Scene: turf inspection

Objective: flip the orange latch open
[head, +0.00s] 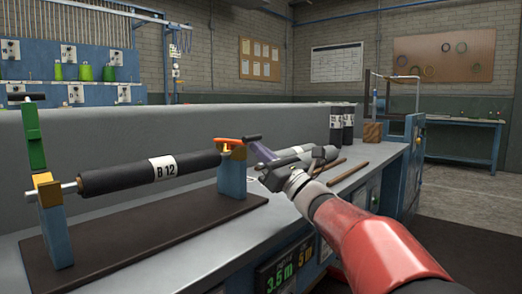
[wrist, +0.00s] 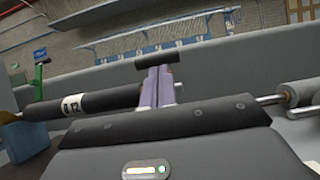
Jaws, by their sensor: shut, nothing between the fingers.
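The orange latch (head: 228,142) lies flat across the top of the right blue post (head: 231,175). Its black handle (head: 252,137) sticks out to the right. It also shows in the wrist view as a short dark bar (wrist: 157,61). My gripper (head: 256,149) is shut and empty, with its purple-grey fingertips just under or against the handle; I cannot tell whether they touch. The fingers (wrist: 155,88) point at the bar in the wrist view. A black roller labelled B 12 (head: 120,174) rests between the two posts. The green latch (head: 34,138) on the left post stands upright.
The posts stand on a dark base plate (head: 120,248) on the grey bench. Behind it runs a long grey wall (head: 100,135). Two dark cylinders (head: 342,128) stand at the back right, with brown rods (head: 350,171) lying nearby. Space above the latch is clear.

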